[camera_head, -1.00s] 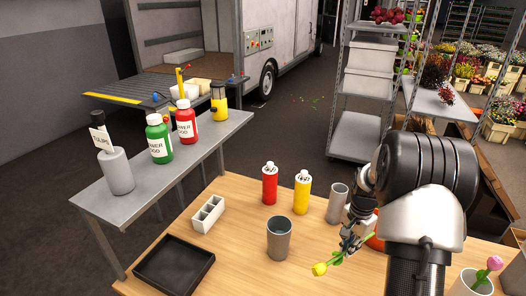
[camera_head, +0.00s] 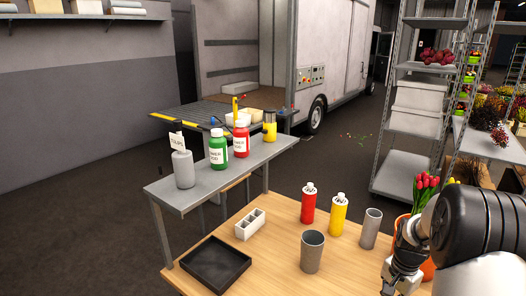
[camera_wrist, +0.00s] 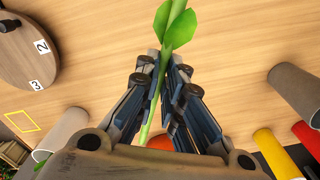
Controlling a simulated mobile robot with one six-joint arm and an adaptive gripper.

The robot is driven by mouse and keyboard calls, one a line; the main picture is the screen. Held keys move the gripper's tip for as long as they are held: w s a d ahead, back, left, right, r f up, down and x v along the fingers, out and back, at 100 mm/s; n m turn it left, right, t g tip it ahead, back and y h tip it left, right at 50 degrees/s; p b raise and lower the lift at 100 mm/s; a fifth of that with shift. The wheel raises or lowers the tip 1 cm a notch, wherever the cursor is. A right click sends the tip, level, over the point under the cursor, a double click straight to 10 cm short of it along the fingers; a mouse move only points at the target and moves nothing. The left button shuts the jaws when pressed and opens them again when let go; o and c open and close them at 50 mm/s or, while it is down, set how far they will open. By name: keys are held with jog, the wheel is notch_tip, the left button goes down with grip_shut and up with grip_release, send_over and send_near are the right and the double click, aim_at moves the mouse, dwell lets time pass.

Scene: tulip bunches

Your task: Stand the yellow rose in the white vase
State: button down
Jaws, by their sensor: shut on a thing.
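My gripper (camera_wrist: 163,68) is shut on the green stem of the yellow rose (camera_wrist: 178,25). The stem runs between the fingers with leaves above them in the wrist view; the bloom is outside the picture. In the head view my gripper shows only partly at the lower edge, and the flower is not visible there. A pale cylinder, which looks like the white vase (camera_wrist: 62,130), lies at the lower left of the wrist view, apart from my gripper. The white vase is outside the head view.
An orange pot of red tulips (camera_head: 427,184) is close behind my gripper. A black tray (camera_head: 216,263) is at left. A numbered round board (camera_wrist: 28,55) shows too.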

jog(key=s+a+n+b, duration=0.1)
jog(key=s+a+n, duration=0.1)
jog(key=a+n, duration=0.4)
jog(key=s+a+n+b, duration=0.1)
jog(key=a+n, duration=0.5)
jog(key=a, duration=1)
jog(key=shift+s+r+n, duration=0.3)
jog(key=shift+s+r, duration=0.05)
jog(key=shift+s, duration=0.3)
